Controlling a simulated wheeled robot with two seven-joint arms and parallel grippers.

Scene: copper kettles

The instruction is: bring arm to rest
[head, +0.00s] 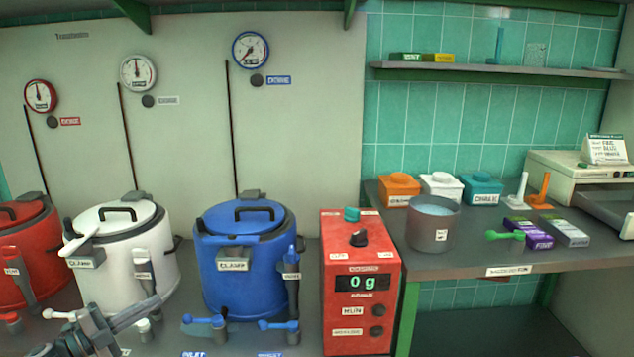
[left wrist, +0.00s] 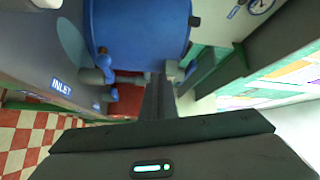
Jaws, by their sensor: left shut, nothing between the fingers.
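My left gripper (head: 150,305) is at the lower left of the head view, in front of the white and blue kettles. It is shut and empty. In the left wrist view its dark fingers (left wrist: 160,92) lie together, pointing toward the blue kettle (left wrist: 140,30). That blue kettle (head: 242,262) has a lid with a black handle and a blue lever at its front. The white kettle (head: 145,262) stands left of it, with a lid and a pale clamp lever. My right gripper is in neither view.
A red kettle (head: 22,262) stands at far left. A red scale box (head: 360,310) reading 0 g stands right of the blue kettle. Blue valve handles (head: 205,321) stick out at the counter's front. A grey pot (head: 432,225) and coloured boxes stand on the right-hand bench (head: 470,260).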

